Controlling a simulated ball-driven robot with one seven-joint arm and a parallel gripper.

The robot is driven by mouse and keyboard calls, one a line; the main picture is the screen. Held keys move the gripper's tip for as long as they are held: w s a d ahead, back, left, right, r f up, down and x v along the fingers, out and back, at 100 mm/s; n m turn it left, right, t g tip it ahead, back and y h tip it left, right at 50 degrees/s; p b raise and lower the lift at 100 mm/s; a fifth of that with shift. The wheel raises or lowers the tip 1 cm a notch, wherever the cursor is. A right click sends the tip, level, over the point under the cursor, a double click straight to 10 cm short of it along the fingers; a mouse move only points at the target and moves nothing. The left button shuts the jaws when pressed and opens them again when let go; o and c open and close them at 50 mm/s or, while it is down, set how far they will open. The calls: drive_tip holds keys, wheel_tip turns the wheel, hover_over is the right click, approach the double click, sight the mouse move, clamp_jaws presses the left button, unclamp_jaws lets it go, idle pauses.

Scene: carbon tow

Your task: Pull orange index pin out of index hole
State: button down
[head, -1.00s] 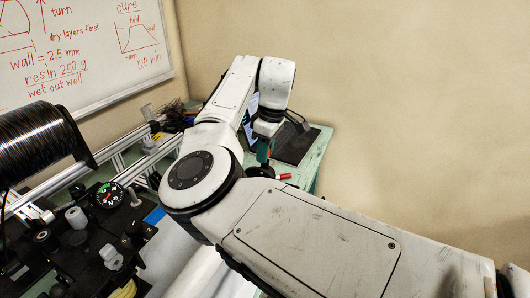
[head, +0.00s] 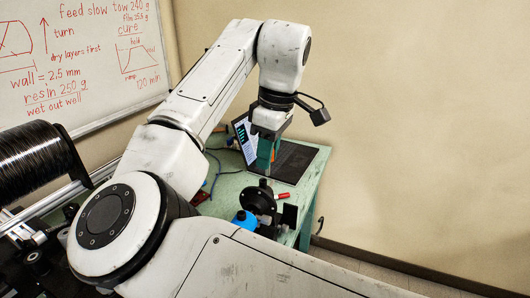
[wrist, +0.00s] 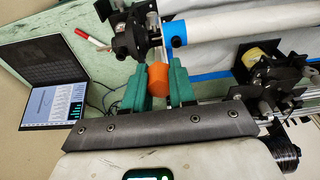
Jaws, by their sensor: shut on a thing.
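My gripper (wrist: 158,82) has green fingers closed on the orange index pin (wrist: 158,78), whose rounded orange end shows between the fingertips in the wrist view. A black round plate with a hub (wrist: 125,35) lies just past the fingers, beside a blue collar on a white tube. In the head view my gripper (head: 266,160) points down above the black plate (head: 258,198), with a visible gap.
An open laptop (wrist: 55,95) stands on the green bench (head: 312,165), with a red marker (wrist: 88,38) near the plate. The blue collar (wrist: 176,33) and white tube (wrist: 235,27) run to the right. A black spool (head: 38,160) is at left.

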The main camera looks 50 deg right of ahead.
drive_tip(key=s+r+p, duration=0.1)
drive_tip(key=a+r+p, duration=0.1)
drive_tip(key=r+p, duration=0.1)
drive_tip(key=s+a+r+p, duration=0.1)
drive_tip(key=shift+s+r+p, duration=0.25)
drive_tip(key=shift+s+p, duration=0.05)
drive_tip(key=shift+f, duration=0.1)
idle(0.4)
